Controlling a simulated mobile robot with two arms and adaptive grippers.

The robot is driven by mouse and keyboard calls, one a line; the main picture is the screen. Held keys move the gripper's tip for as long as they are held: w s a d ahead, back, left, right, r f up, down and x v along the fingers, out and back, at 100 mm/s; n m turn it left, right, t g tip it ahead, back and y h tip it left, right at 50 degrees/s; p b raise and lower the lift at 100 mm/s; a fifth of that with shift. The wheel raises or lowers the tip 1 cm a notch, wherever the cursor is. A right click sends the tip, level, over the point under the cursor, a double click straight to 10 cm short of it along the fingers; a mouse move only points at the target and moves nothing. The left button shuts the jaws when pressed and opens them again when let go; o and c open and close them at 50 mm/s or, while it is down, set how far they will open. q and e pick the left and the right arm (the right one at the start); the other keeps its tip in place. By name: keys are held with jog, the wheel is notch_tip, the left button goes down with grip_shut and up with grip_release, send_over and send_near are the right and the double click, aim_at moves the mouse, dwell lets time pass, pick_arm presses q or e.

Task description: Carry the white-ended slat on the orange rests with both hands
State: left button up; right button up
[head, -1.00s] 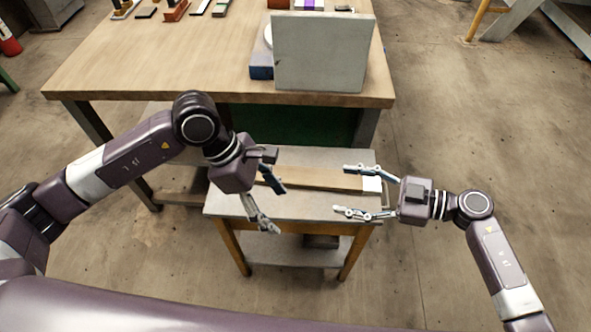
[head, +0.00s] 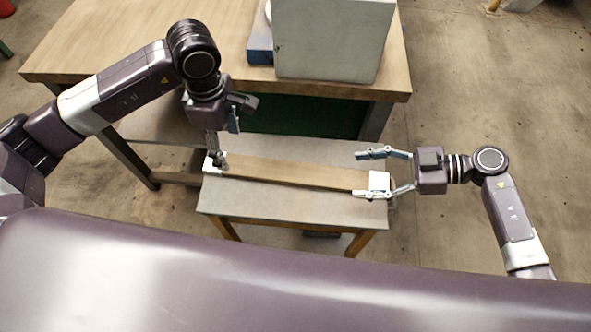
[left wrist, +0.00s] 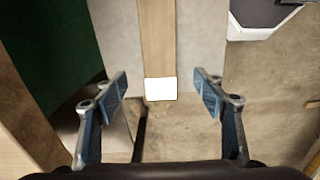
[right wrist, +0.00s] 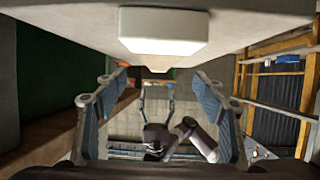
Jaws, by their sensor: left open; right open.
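The slat (head: 295,173) is a long wooden strip lying across the small grey-topped table. Its left white end (head: 213,162) is beside my left gripper (head: 226,144), which is open. In the left wrist view, that white end (left wrist: 160,88) shows between the spread fingers, with no finger touching it in the picture. My right gripper (head: 359,174) is open, with its fingers on either side of the right white end (head: 379,181). In the right wrist view, this end (right wrist: 163,30) appears large at upper centre, above the spread fingers. The orange rests cannot be made out.
The small table's grey top (head: 300,207) is otherwise bare. Behind it stands a large wooden workbench (head: 130,58) with a grey panel (head: 330,40) and a blue object (head: 260,50). Open concrete floor lies to the right.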

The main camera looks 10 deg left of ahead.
aim_at(235, 164)
pick_arm(q)
notch_tip(235, 164, down, 8)
jog(key=shift+r, duration=0.1)
pick_arm(e)
jog(key=x, duration=0.7)
jog(key=shift+w+a+f, duration=0.1)
jog(key=shift+a+f, duration=0.05)
jog(key=shift+a, duration=0.25)
pick_arm(q)
jog(key=c, duration=1.5)
pick_arm(e)
jog(key=c, duration=1.5)
pick_arm(q)
jog(key=shift+c, duration=0.2)
pick_arm(e)
jog(key=shift+c, duration=0.2)
